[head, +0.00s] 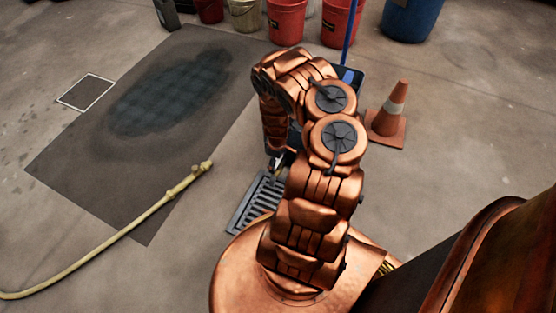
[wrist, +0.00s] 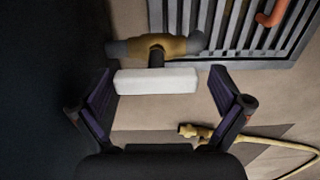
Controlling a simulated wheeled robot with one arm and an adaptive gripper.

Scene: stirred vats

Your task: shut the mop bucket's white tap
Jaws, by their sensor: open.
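The white tap handle (wrist: 157,81) is a pale bar in the wrist view, lying crosswise below a brass valve body (wrist: 170,44) with grey pipe ends. My gripper (wrist: 161,76) is open, one finger on each side of the white bar, with small gaps at both ends. It holds nothing. The dark surface at the left of the wrist view may be the bucket's side.
A floor drain grate (wrist: 222,25) lies beyond the tap, with an orange curved piece (wrist: 272,14) over it. A yellow hose (head: 150,212) crosses a dark mat (head: 90,165). An orange cone (head: 388,120) stands right of the bucket. Red buckets (head: 287,18) stand behind.

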